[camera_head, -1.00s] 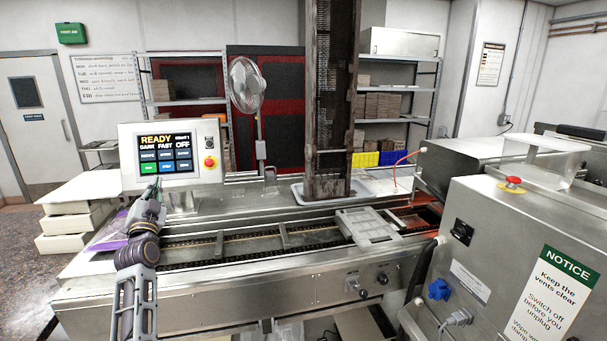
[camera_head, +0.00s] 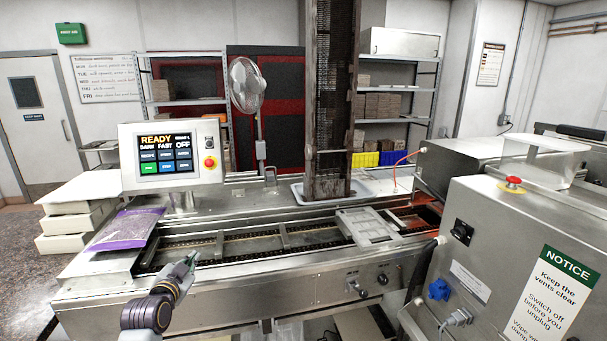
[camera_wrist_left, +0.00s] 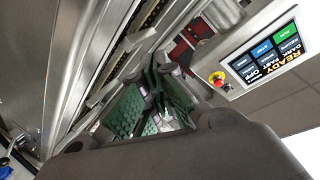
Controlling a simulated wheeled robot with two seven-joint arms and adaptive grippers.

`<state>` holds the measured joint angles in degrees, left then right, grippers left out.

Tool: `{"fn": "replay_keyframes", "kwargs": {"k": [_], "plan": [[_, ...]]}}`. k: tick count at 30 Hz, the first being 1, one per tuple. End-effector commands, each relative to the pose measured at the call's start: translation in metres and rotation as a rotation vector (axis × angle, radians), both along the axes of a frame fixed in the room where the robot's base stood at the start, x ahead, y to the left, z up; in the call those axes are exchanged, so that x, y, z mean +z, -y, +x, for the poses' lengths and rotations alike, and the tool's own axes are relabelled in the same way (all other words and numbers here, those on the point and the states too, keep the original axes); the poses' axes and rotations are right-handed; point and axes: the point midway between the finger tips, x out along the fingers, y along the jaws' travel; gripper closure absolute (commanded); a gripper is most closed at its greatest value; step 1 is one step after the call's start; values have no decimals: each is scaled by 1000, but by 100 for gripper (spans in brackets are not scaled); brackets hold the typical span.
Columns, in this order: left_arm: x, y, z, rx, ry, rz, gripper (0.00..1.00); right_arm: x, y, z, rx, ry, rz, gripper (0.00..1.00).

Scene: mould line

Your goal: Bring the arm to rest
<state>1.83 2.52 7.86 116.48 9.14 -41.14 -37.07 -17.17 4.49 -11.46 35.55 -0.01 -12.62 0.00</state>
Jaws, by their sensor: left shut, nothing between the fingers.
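My left gripper (camera_head: 191,262) is low at the front left of the mould line, over the near edge of the chain conveyor (camera_head: 235,246). It is shut and empty, with its green fingertips together. In the left wrist view the green finger pads (camera_wrist_left: 150,108) show close up, with the machine behind them. The control panel (camera_head: 170,155) stands behind and above the gripper, clear of it. Its screen reads READY, DARK, FAST and OFF, and it also shows in the left wrist view (camera_wrist_left: 268,55). My right gripper is not in view.
A purple-edged bag (camera_head: 127,229) lies at the line's left end, beside stacked white trays (camera_head: 75,215). A grey mould (camera_head: 366,227) sits on the conveyor at right. A steel cabinet (camera_head: 480,250) with a red button fills the right front. Floor is free at far left.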

Motion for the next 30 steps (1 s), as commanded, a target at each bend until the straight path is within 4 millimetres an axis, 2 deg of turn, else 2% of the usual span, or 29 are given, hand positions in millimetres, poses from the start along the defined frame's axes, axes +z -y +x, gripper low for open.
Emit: {"fn": "replay_keyframes", "kwargs": {"k": [1, 6, 15, 24, 30], "plan": [[-15, 7, -11, -7, -46, -15, 100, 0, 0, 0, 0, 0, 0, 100], [-58, 28, -48, -15, -199, -72, 100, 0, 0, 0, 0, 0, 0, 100], [-122, 61, -128, 9, -470, -169, 100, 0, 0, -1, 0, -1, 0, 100], [-167, 86, -222, 79, -738, -251, 100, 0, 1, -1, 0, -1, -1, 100], [-181, 96, -269, 129, -861, -286, 100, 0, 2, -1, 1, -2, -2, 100]]}}
